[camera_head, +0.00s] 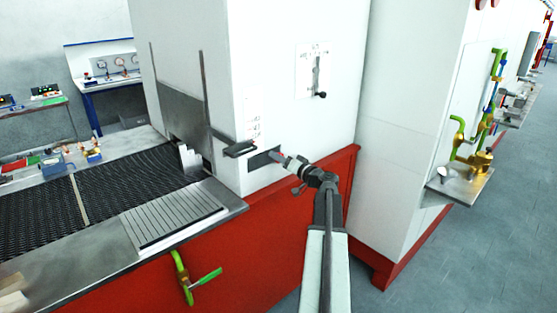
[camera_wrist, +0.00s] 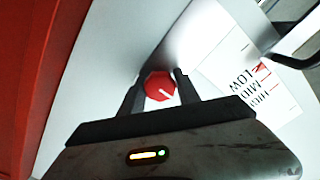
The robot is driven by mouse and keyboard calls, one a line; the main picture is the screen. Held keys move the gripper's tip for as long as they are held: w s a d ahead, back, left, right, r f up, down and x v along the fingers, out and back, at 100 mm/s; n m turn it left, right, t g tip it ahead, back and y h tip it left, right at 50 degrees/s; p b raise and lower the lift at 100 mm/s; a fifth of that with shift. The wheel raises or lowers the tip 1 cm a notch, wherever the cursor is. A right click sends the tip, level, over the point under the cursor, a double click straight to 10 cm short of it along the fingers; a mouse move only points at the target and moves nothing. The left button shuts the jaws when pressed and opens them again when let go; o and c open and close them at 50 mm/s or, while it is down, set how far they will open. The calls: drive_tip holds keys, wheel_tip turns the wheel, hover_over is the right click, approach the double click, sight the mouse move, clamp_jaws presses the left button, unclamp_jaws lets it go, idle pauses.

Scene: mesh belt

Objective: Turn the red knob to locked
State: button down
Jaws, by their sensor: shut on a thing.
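The red knob (camera_wrist: 160,88) sits on the white machine housing, between my two dark fingers in the wrist view. A white line on its face points to the lower right of that picture. My gripper (camera_wrist: 161,77) is shut on the knob, one finger on each side of it. No locked mark can be made out.
A label (camera_wrist: 245,80) reading LOW, MID, HIGH is beside the knob. A dark handle (camera_head: 240,148) juts out to the left. A black-knobbed slot lever (camera_head: 319,94) is above. A green valve handle (camera_head: 206,279) is on the red base below. Grey floor (camera_head: 455,250) lies open at right.

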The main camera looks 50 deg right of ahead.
drive_tip(key=shift+d+m, duration=0.1)
drive_tip(key=shift+m, duration=0.2)
drive_tip(key=m, duration=0.4)
drive_tip(key=shift+r, duration=0.1)
drive_tip(key=m, duration=0.4)
drive_tip(key=shift+m, duration=0.3)
drive_tip(key=m, duration=0.8)
drive_tip(key=shift+m, duration=0.5)
drive_tip(key=c, duration=0.9)
unclamp_jaws()
drive_tip(key=shift+o, duration=0.2)
